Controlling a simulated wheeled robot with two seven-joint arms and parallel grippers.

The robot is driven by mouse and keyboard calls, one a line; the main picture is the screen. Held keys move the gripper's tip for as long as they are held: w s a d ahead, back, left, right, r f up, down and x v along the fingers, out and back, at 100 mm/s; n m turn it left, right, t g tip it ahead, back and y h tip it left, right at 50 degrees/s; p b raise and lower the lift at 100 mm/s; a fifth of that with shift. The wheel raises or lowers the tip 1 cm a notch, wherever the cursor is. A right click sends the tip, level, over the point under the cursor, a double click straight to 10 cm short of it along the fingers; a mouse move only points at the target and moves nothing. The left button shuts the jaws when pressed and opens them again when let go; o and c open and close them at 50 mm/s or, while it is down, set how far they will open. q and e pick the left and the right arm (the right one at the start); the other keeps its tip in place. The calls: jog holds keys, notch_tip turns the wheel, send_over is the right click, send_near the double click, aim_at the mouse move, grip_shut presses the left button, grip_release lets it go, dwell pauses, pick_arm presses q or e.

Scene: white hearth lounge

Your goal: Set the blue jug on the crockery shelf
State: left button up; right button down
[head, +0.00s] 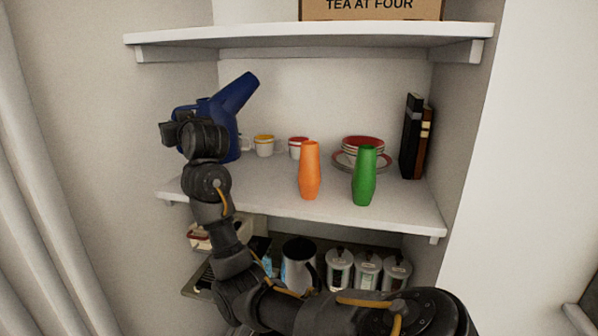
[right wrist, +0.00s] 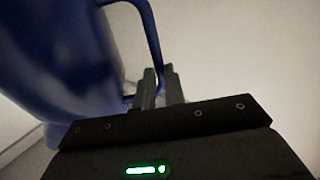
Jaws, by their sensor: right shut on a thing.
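The blue jug (head: 226,110) is at the left end of the middle shelf (head: 270,188), its spout pointing up and to the right. This shelf holds the crockery. My right gripper (head: 172,133) is left of the jug. In the right wrist view its fingers (right wrist: 160,88) are shut on the jug's handle (right wrist: 152,40), with the jug's body (right wrist: 60,60) to the left. My right wrist hides part of the jug's body and base in the head view, so I cannot tell whether it touches the shelf. My left gripper is not in view.
An orange vase (head: 309,170) and a green vase (head: 364,176) stand at the front. Behind are a yellow-topped cup (head: 264,146), a red-topped cup (head: 298,147), stacked dishes (head: 361,150) and books (head: 411,137). The upper shelf (head: 310,36) overhangs. Canisters (head: 368,271) stand below.

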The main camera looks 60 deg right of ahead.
jog(key=shift+m+h, duration=0.3)
jog(key=shift+h, duration=0.1)
jog(key=d, duration=0.1)
jog(key=d+r, duration=0.2)
jog(key=shift+s+d, duration=0.1)
jog(key=shift+d, duration=0.25)
jog(key=shift+f, duration=0.1)
notch_tip(320, 180, down, 10)
jog(key=p, duration=0.3)
jog(key=c, duration=1.5)
grip_release()
jog(key=shift+a, duration=0.1)
